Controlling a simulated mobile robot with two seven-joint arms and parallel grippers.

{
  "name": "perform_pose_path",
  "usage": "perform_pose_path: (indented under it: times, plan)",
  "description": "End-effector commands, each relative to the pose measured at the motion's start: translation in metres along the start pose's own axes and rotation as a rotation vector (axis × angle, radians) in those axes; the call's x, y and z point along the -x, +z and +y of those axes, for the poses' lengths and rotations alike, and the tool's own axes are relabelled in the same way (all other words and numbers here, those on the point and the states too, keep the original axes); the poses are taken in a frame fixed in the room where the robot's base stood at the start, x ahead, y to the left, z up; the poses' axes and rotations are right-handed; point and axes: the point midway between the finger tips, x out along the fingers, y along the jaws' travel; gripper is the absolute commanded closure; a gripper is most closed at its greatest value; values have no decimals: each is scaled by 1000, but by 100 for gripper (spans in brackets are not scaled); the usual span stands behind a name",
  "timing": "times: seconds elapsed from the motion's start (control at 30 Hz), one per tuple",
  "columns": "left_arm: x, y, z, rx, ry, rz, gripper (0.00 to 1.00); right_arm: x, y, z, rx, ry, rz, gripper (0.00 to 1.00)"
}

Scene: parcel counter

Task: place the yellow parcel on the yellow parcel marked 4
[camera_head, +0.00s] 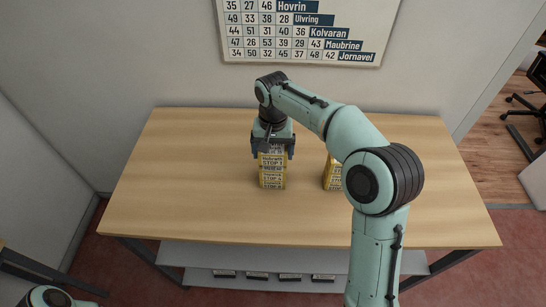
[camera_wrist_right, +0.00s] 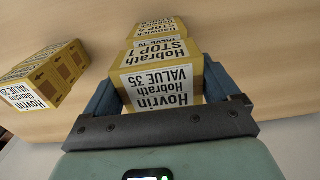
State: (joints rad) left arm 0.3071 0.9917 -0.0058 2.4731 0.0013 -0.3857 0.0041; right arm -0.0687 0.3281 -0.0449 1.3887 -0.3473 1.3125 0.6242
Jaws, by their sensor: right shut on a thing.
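My right gripper (camera_head: 272,146) points down over the left stack of yellow parcels and is shut on its top yellow parcel (camera_head: 272,161). In the right wrist view this parcel (camera_wrist_right: 160,82) sits between the two fingers, with white labels reading "Hovrin VALUE 35" and "Hobrath STOP 1". Directly under it are lower yellow parcels (camera_head: 272,183), in line with it; I see no clear gap. Their labels also read STOP, but I cannot make out a 4 for certain. In the right wrist view a lower parcel (camera_wrist_right: 157,29) shows beyond the held one. My left gripper is out of view.
A second yellow stack (camera_head: 332,174) stands to the right, partly hidden by my right arm; the right wrist view shows it at left (camera_wrist_right: 45,75), labelled "VALUE 20". The wooden table (camera_head: 190,180) is otherwise clear. A number chart (camera_head: 305,30) hangs on the wall behind.

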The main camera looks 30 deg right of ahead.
Motion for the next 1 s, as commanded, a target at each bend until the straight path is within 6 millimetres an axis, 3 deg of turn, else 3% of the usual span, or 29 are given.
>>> perform_pose_path:
  times: [0.13,0.53,0.57,0.6,0.87,1.0]
  plan:
    - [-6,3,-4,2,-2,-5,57,-26,1,1,-1,3,-5,46]
    - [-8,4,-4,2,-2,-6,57,-30,0,0,0,1,-2,46]
    - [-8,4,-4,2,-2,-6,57,-31,0,0,0,2,-2,7]
    - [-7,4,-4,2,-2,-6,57,-30,0,0,0,1,-2,0]
    - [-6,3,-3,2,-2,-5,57,-28,0,0,0,1,-1,0]
    - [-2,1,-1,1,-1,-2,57,-12,-1,0,0,-1,2,0]
